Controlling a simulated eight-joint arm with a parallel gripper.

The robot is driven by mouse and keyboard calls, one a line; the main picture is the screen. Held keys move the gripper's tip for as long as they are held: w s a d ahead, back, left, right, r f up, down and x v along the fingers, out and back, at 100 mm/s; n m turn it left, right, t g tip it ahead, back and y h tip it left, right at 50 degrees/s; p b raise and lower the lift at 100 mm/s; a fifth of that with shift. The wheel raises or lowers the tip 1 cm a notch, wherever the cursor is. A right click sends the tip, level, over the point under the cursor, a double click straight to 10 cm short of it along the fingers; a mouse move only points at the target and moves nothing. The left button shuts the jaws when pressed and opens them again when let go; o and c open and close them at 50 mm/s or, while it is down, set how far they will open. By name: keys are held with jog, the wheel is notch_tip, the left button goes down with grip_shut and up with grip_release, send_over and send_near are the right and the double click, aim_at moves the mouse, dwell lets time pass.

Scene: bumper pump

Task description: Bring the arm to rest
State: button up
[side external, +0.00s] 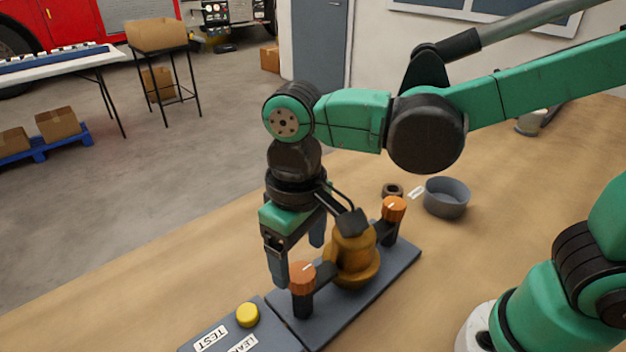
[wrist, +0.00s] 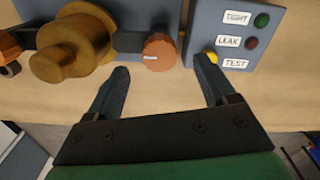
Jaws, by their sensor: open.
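My gripper (side external: 298,264) is open with nothing between its fingers. It hangs pointing down beside the brass pump body (side external: 352,258), on the side away from my base. In the wrist view, the open fingers (wrist: 162,66) point toward the pump and the test panel (wrist: 225,20), with bare table between them. The near orange knob (side external: 302,278) is just beyond the fingers in the wrist view (wrist: 159,52). The far orange knob (side external: 394,208) stands at the other end of the grey base plate (side external: 340,310). I cannot tell whether any finger touches something.
The panel has a yellow button (side external: 247,315), a dark green lamp (wrist: 262,20) and a dark red lamp (wrist: 252,43). The wooden table (side external: 160,270) is clear at left.

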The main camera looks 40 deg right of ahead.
aim_at(300, 271)
notch_tip(300, 271, down, 3)
jog(key=shift+f, duration=0.2)
jog(key=shift+n, duration=0.5)
